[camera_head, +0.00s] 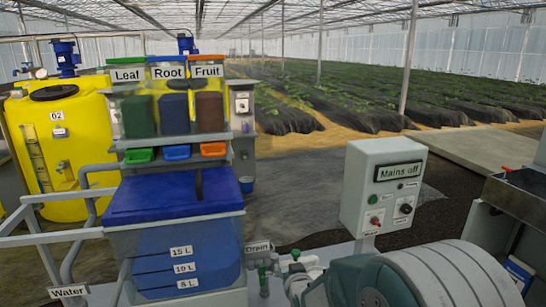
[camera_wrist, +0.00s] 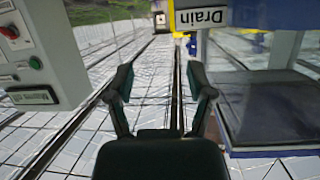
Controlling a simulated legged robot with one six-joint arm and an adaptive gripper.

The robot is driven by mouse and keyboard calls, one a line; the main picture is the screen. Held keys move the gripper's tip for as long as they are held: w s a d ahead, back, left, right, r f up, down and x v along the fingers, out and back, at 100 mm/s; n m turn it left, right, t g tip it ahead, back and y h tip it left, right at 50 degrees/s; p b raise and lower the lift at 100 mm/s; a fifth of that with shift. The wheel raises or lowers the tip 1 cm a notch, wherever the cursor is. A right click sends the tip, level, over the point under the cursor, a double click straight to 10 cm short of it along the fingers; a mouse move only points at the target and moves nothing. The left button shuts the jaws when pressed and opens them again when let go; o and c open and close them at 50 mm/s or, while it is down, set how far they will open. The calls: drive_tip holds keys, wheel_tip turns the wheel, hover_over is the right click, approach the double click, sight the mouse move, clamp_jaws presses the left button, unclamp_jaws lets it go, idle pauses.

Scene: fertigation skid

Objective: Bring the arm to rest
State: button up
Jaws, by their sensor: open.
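My gripper (camera_wrist: 159,80) shows in the wrist view with its two dark fingers spread apart and nothing between them. I cannot make out the gripper in the head view. In the wrist view, the grey control box (camera_wrist: 50,55) is to the left of the fingers, its display seen upside down. The blue tank (camera_wrist: 265,100) is to the right, and the Drain label (camera_wrist: 203,17) is above the right finger. In the head view, the control box (camera_head: 373,205) reads "Mains off", and the tank (camera_head: 180,245) stands left of it under a blue lid.
Bins labelled Leaf, Root and Fruit (camera_head: 171,115) stand on a shelf behind the tank. A yellow tank (camera_head: 65,150) is at the left. A large ribbed drum (camera_head: 445,275) fills the bottom right. A metal basin (camera_head: 520,195) is at the right edge. Open floor (camera_head: 290,200) lies beyond.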

drive_tip(key=s+d+r+g+h, duration=0.1)
drive_tip(key=s+d+r+g, duration=0.1)
drive_tip(key=s, duration=0.8)
drive_tip(key=s+d+r+m+g+h, duration=0.1)
drive_tip(key=s+d+r+g, duration=0.2)
drive_tip(key=s, duration=0.8)
drive_tip(key=s+d+r+g, duration=0.3)
drive_tip(key=s+d+r, duration=0.2)
drive_tip(key=s, duration=0.5)
drive_tip(key=shift+s+d+r+h, duration=0.35)
drive_tip(key=shift+d+r+h, duration=0.05)
drive_tip(key=shift+d, duration=0.15)
